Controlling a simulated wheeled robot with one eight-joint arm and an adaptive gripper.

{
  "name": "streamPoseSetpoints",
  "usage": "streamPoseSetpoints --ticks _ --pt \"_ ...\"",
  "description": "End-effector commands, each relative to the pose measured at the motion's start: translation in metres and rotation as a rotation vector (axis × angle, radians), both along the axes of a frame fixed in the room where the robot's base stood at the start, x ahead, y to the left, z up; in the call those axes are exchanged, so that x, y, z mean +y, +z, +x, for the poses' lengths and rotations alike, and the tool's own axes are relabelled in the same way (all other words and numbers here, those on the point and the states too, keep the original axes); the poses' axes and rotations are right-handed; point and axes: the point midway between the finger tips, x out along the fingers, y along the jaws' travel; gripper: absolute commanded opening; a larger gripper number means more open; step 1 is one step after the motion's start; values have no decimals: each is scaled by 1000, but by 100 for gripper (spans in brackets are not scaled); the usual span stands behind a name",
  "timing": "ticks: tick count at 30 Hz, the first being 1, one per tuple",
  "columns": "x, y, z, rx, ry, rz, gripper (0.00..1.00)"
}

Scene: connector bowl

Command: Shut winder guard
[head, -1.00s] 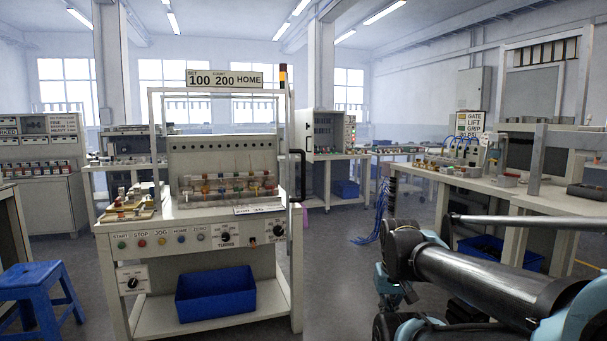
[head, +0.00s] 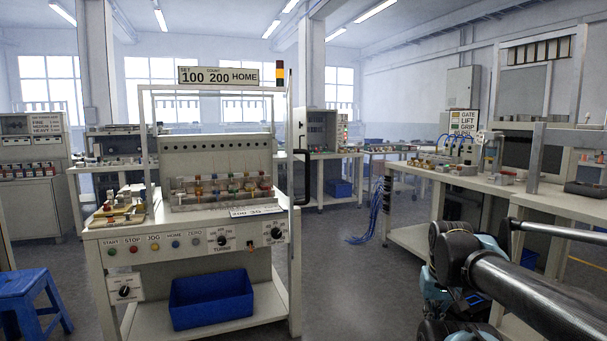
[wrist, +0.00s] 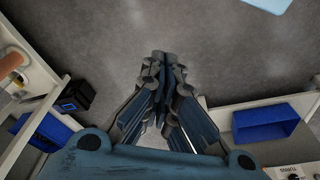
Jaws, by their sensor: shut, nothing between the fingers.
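The winder (head: 110,260) stands left of centre in the head view, with a row of coloured spools on its deck. Its guard (head: 292,230) is a thin upright panel at the right side of the machine, seen nearly edge-on. It appears swung out towards me, leaving the spool area uncovered. A black handle (head: 305,180) sticks out from the guard to the right. My gripper (wrist: 160,58) is shut and empty in the wrist view, above bare grey floor and apart from the guard. The head view shows my arm at lower right but not the fingertips clearly.
A blue bin (head: 212,300) sits on the winder's lower shelf. A blue stool (head: 35,298) stands at lower left. A long workbench (head: 455,182) runs along the right, with blue cables (head: 375,215) hanging beside it. Grey floor (head: 335,270) is clear between winder and workbench.

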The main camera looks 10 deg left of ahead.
Motion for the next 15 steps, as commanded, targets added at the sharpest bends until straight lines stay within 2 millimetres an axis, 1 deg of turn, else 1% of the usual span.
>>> streamPoseSetpoints --ticks 2,5,8,9,11,15 --pt "6 3 0 7 0 25 0" --pt "22 15 9 27 1 94 0" --pt "47 34 22 56 6 197 0" --pt "59 43 28 70 9 245 0" --pt "76 57 37 90 15 317 0" --pt "114 91 61 137 34 484 0"
